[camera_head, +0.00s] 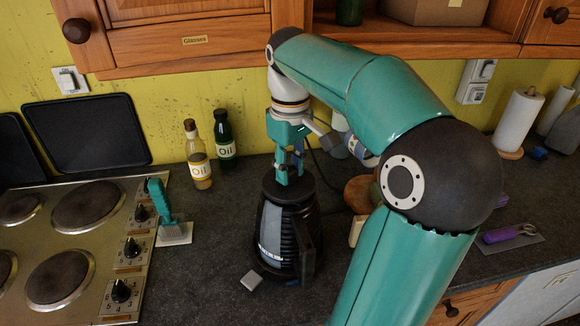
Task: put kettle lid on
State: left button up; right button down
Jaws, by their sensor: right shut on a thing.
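The black kettle (272,232) stands upright on the dark worktop, with its handle (307,252) towards the right front. The kettle lid (287,189) is a dark disc at the top of the kettle. My right gripper (290,178) points down and is shut on the lid's grip from above. The lid lies at the kettle's rim; I cannot tell from this angle whether it is fully seated. My right arm comes in from the lower right and covers part of the worktop. My left gripper is not in view.
A hob (75,245) fills the left, with a teal-handled brush (165,212) beside it. Two oil bottles (198,160) stand near the wall. A paper roll (518,122) and a purple-handled tool (502,235) are at right. A cupboard (190,45) hangs above.

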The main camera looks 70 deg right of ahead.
jog(key=shift+f+b, duration=0.45)
jog(key=shift+f, duration=0.1)
dwell(0.4)
jog(key=shift+r, duration=0.15)
dwell(0.3)
jog(key=shift+r+p, duration=0.4)
jog(key=shift+p, duration=0.1)
jog(key=shift+a, duration=0.1)
dwell(0.3)
jog(key=shift+f+b, duration=0.35)
jog(key=shift+f, duration=0.15)
dwell(0.4)
jog(key=shift+r, duration=0.2)
jog(key=shift+r+p, duration=0.35)
jog(key=shift+p, duration=0.2)
jog(key=shift+r, duration=0.15)
dwell(1.5)
